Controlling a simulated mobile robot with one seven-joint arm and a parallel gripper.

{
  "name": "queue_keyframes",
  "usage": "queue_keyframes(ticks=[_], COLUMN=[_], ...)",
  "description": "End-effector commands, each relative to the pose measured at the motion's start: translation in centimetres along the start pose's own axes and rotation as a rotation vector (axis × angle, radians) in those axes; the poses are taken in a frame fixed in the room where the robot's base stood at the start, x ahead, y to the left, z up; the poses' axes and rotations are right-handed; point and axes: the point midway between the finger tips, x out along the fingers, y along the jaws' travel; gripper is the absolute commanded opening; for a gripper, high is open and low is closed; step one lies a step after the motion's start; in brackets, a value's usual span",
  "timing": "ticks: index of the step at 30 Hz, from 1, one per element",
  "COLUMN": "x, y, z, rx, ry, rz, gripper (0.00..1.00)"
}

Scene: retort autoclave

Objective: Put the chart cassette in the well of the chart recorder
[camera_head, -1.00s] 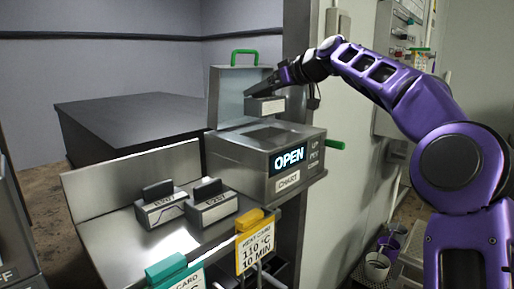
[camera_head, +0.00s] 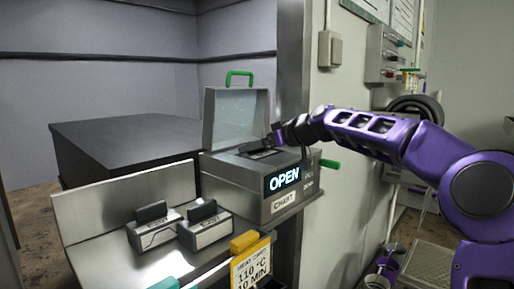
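The chart recorder (camera_head: 240,185) is a grey metal box with a lit OPEN display, a CHART label and its lid raised at the back. A grey chart cassette with a dark top (camera_head: 258,152) sits low at the recorder's well opening; its lower part is hidden. My gripper (camera_head: 274,139) is right at the cassette's top, over the well, reaching in from the right. Its fingers are too small and dark to tell whether they still grip.
Two similar cassettes (camera_head: 153,228) (camera_head: 205,225) stand on the metal shelf in front. A yellow-topped heat card (camera_head: 251,262) hangs at the shelf's front edge. The raised lid (camera_head: 236,120) with its green handle stands behind the well; a wall is to the right.

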Motion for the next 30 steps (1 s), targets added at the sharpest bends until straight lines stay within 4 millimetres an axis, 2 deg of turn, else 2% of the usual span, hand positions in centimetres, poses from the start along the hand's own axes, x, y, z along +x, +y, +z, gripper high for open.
queue_keyframes(ticks=[7,8,9,20,23,30], x=[0.2,0.1,0.1,-0.2,-1.4,-6.1], y=[0.0,0.0,0.0,0.0,0.1,0.1], z=[0.3,0.2,0.2,-0.3,0.1,0.2], rx=[0.000,0.000,0.000,0.000,-0.001,-0.001], ry=[0.001,0.000,0.000,0.000,-0.001,-0.001], rz=[0.000,-0.001,-0.001,0.000,0.002,0.005], gripper=[0.23,0.93,1.00,1.00,1.00,1.00])
